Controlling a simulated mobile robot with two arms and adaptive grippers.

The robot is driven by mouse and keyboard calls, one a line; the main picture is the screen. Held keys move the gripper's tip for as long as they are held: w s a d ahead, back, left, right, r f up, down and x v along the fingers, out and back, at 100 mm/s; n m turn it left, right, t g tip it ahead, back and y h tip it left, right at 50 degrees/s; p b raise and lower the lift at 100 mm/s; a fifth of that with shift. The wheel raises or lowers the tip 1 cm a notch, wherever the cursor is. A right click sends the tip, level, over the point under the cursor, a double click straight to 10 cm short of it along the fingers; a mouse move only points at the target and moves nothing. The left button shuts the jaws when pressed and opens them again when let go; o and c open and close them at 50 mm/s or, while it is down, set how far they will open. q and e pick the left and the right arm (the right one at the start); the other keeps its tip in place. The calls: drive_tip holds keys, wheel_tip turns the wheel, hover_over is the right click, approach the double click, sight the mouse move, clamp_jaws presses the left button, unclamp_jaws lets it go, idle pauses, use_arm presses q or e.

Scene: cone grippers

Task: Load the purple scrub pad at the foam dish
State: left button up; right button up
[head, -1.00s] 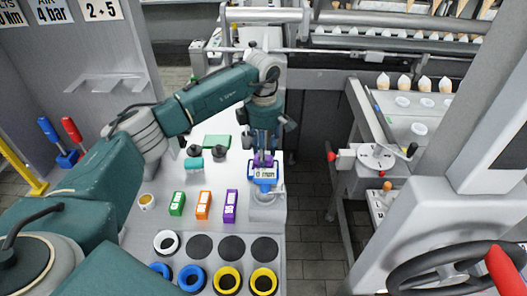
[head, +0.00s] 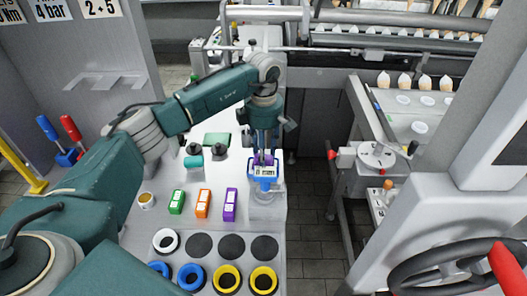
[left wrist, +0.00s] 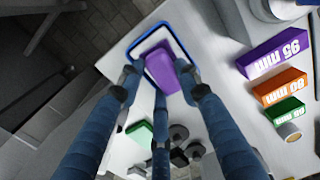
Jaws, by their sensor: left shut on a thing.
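The purple scrub pad (left wrist: 162,70) is between the fingers of my left gripper (left wrist: 160,80), which is shut on it. In the head view only a small purple part (head: 266,158) shows below the left gripper (head: 264,150). The foam dish (head: 265,184), pale with a blue rim, is directly under the pad at the worktop's right side. In the left wrist view the blue rim (left wrist: 178,38) shows around and beyond the pad's far end. I cannot tell whether the pad touches the dish floor. My right gripper is not in view.
Green (head: 176,202), orange (head: 203,204) and purple (head: 230,205) boxes stand left of the dish. Rings (head: 228,279) fill the front. The worktop's right edge is close to the dish.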

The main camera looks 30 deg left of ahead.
use_arm(q)
drive_tip(key=shift+f, duration=0.2)
idle(1.0)
drive_tip(key=shift+r+p, duration=2)
drive_tip(key=shift+r, duration=1.55)
drive_tip(key=shift+f, duration=0.1)
